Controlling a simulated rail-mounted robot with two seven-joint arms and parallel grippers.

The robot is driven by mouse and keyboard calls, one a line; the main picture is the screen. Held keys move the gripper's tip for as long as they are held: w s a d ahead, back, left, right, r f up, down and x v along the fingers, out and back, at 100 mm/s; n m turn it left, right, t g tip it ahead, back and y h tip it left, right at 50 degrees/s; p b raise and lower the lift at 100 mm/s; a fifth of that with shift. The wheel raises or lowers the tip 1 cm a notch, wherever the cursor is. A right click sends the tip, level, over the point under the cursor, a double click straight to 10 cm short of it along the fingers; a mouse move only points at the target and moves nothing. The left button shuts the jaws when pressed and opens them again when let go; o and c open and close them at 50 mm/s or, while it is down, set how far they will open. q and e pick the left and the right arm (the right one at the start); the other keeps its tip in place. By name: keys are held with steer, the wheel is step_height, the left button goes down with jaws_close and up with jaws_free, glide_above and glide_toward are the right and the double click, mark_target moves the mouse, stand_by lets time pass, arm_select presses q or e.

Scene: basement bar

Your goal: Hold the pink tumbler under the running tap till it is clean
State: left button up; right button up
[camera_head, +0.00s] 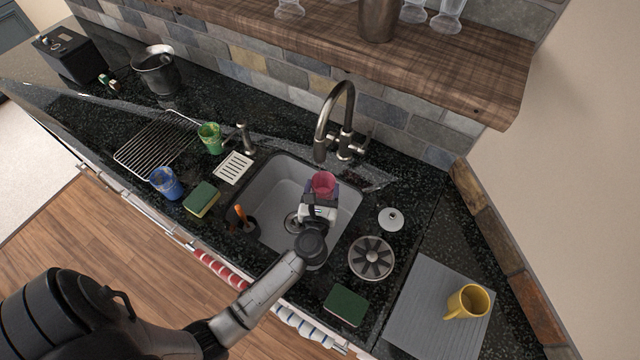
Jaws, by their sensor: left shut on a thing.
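The pink tumbler (323,183) is over the right part of the sink (275,180), its open top tilted up. My left gripper (320,200) is shut on the tumbler and hides its lower part. The tap (338,120) is a curved metal spout behind the sink, with its outlet above and a little behind the tumbler. I cannot make out whether water is running from it. Whether any dirt is on the tumbler is too small to tell. My right gripper does not show.
Left of the sink are a green tumbler (210,138), a blue tumbler (166,182), a sponge (201,198) and a wire rack (150,150). On the right are a round strainer (371,258), another sponge (346,305) and a yellow mug (468,302) on a grey mat (425,300). A wooden shelf (440,65) overhangs behind.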

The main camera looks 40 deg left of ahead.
arm_select(q)
steer(key=shift+v, duration=2.95)
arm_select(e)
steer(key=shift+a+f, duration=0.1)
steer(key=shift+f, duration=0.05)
arm_select(q)
steer(key=s+d+r+p, duration=0.2)
steer(key=s+r, duration=0.2)
steer(key=shift+d, duration=0.35)
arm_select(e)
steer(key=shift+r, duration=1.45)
arm_select(q)
steer(key=shift+s, duration=0.15)
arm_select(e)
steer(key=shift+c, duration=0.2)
